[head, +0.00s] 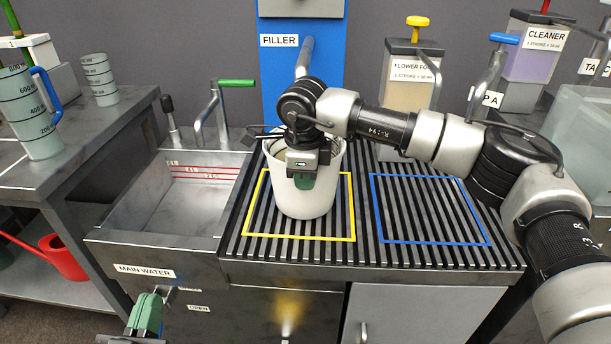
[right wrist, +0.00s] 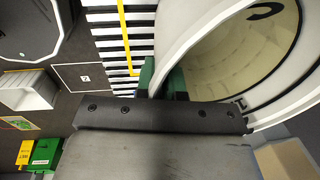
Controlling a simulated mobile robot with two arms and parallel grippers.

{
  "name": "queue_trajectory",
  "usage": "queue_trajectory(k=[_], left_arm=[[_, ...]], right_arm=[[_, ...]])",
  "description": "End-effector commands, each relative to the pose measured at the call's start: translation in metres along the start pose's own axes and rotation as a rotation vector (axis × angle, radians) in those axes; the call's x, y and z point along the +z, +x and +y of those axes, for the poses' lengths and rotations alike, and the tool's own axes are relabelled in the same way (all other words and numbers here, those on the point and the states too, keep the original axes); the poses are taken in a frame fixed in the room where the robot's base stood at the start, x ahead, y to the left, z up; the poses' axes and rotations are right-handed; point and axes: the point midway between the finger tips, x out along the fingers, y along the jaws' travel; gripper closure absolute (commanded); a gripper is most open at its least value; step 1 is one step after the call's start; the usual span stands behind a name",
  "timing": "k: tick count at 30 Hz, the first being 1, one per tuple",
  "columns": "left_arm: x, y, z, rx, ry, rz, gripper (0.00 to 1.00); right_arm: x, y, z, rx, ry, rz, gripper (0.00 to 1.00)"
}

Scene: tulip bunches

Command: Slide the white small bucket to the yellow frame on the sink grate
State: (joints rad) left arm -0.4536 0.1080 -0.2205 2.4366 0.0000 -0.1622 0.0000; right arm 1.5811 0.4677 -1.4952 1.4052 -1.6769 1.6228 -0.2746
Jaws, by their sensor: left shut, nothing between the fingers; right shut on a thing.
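The white small bucket (head: 316,203) stands upright on the sink grate (head: 362,255), its base within the yellow frame (head: 300,238) in the head view. Its body hides part of the frame's back edge. My right gripper (head: 304,182) is shut on the bucket's near wall at the rim, its green fingers pointing down. In the right wrist view the bucket's rim and inside (right wrist: 240,55) fill the upper right, and the green fingers (right wrist: 162,82) are at its wall. My left gripper (head: 145,315) is shut and empty, low in front of the sink cabinet.
A blue frame (head: 430,242) on the grate to the right is empty. The sink basin (head: 195,208) lies left, with a green-handled tap (head: 218,110). The blue filler (head: 270,85) stands behind the bucket, dispensers at the back right. A red watering can (head: 60,258) is lower left.

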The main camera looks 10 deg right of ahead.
Motion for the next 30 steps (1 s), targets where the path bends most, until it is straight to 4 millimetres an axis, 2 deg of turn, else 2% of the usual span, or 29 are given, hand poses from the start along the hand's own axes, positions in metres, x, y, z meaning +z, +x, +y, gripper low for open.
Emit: queue_trajectory(k=[4,6,10,11,18,22,26,30], left_arm=[[-0.001,0.000,0.001,0.001,0.000,0.003,1.00],[-0.001,0.001,0.001,0.002,-0.001,0.005,1.00],[-0.002,0.001,0.001,0.003,0.000,0.008,1.00],[-0.002,0.001,0.001,0.003,0.000,0.008,1.00],[-0.002,0.001,0.001,0.003,0.000,0.009,1.00],[0.000,0.002,0.001,0.004,0.001,-0.012,1.00],[0.012,0.000,-0.002,-0.001,0.005,-0.117,1.00],[0.029,-0.007,-0.005,-0.011,0.007,-0.267,1.00]], right_arm=[[0.001,0.000,0.001,0.001,-0.004,0.000,1.00],[0.001,0.000,0.001,0.001,-0.004,0.000,0.84],[0.001,0.000,0.001,0.001,-0.003,0.000,0.65],[0.001,0.000,0.001,0.001,-0.003,0.000,0.62],[0.000,0.000,0.000,0.000,-0.001,0.000,0.62],[0.000,-0.007,0.000,-0.001,-0.001,-0.001,0.62],[0.000,-0.024,-0.001,-0.002,-0.001,-0.001,0.62],[0.001,-0.050,0.000,-0.001,-0.002,-0.001,0.62]])
